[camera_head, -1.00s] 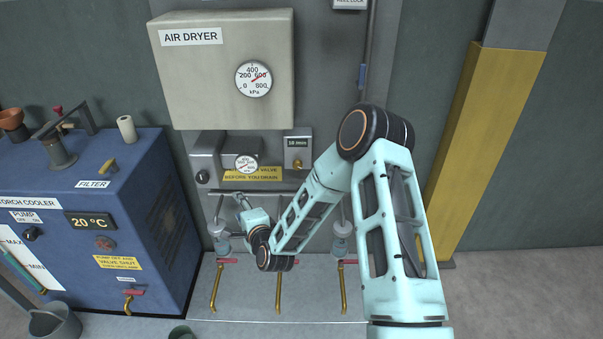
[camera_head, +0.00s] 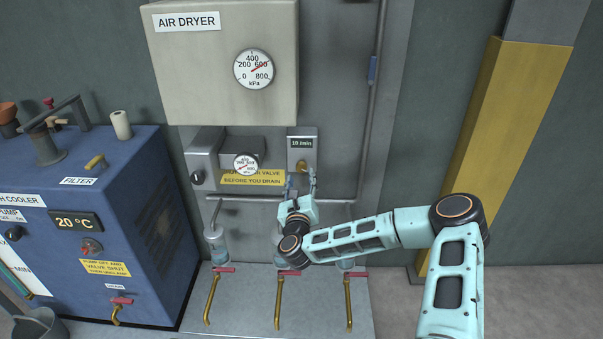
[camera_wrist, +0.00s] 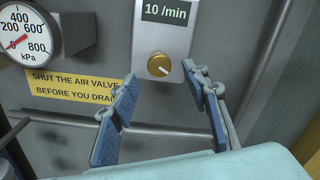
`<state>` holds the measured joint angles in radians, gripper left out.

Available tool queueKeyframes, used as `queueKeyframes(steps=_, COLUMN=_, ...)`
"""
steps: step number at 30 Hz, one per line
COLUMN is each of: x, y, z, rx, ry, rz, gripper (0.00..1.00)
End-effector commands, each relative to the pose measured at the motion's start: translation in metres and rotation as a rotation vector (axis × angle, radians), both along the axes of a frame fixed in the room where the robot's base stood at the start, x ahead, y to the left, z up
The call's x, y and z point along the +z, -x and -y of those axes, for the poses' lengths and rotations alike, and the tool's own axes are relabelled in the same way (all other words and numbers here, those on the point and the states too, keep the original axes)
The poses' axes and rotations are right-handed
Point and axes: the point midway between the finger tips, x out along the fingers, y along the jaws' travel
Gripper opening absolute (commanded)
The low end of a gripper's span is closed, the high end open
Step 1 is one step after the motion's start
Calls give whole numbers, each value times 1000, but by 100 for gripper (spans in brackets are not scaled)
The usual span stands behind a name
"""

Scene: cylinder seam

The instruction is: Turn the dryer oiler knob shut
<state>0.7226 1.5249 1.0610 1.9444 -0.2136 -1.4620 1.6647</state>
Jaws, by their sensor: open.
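The oiler knob is a small round brass knob (camera_wrist: 159,65) on a grey plate (camera_wrist: 163,38) under a "10 /min" display. In the head view the knob (camera_head: 301,167) sits just above my gripper (camera_head: 301,186). In the wrist view my gripper (camera_wrist: 164,88) is open and empty. Its two blue-padded fingers point up toward the plate, one below left of the knob and one to its right. The fingertips appear short of the knob, not touching it.
A yellow sign (camera_wrist: 75,88) about shutting the air valve and a pressure gauge (camera_wrist: 27,36) are left of the plate. The air dryer box (camera_head: 225,65) overhangs above. A horizontal pipe (camera_head: 340,199) runs below the plate. Red-handled brass valves (camera_head: 287,273) stand low.

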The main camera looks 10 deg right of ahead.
Motion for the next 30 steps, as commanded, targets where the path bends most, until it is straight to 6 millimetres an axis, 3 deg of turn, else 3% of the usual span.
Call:
queueKeyframes(steps=3, x=-2, y=-22, z=4, rx=-1, ry=1, rz=1, gripper=43)
queueKeyframes(steps=9, x=-1, y=-45, z=8, rx=1, ry=2, rz=-1, gripper=43)
queueKeyframes(steps=21, x=0, y=-53, z=10, rx=3, ry=2, rz=-2, gripper=43)
queueKeyframes(steps=30, x=-1, y=-53, z=10, rx=2, ry=2, rz=-2, gripper=12)
